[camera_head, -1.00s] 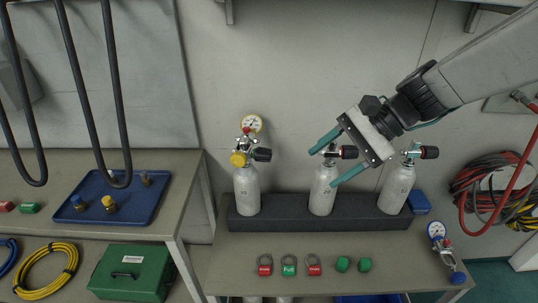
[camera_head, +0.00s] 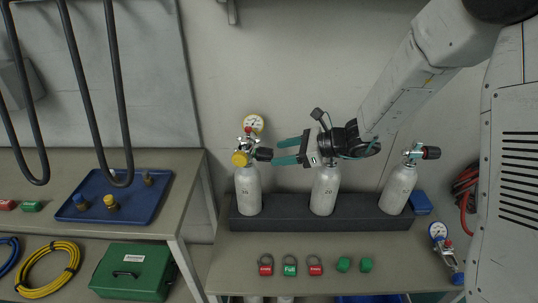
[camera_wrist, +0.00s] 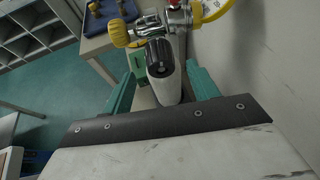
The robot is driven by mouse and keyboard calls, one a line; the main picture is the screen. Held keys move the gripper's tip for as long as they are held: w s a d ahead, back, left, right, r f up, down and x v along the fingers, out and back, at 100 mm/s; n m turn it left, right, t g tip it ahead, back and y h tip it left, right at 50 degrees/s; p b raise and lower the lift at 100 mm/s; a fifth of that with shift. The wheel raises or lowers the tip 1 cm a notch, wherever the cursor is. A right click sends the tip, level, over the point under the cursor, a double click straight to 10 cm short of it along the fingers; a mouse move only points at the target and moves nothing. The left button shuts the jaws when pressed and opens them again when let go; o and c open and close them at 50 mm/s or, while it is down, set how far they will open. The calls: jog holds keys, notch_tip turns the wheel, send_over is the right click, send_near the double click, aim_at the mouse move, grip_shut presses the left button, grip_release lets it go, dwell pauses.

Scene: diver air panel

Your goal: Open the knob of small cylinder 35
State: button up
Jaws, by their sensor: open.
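Three small white cylinders stand in a dark holder. The left cylinder (camera_head: 248,190) carries a valve with a yellow cap (camera_head: 240,159), a gauge (camera_head: 253,123) and a black knob (camera_head: 263,154) pointing right. The middle (camera_head: 324,190) and right cylinders (camera_head: 398,190) have no gauge. I cannot read the numbers surely. My gripper (camera_head: 275,152) is open, its teal fingers pointing left, with their tips close to the left cylinder's black knob. In the wrist view the black knob (camera_wrist: 160,58) shows between the finger lines, ahead of the palm. Contact cannot be told. My gripper hides the middle cylinder's valve.
The dark holder (camera_head: 290,222) stands on the bench against the wall. Red and green tags (camera_head: 290,266) and green caps (camera_head: 343,264) lie in front. A blue tray (camera_head: 85,212) is on the left bench. Black hoses (camera_head: 111,80) hang at upper left.

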aim_at(272, 155)
jog(key=shift+x, duration=2.35)
jog(key=c, duration=1)
jog(key=shift+s+n+t, duration=0.1)
jog(key=shift+n+t, duration=1.2)
jog(key=shift+n, duration=0.7)
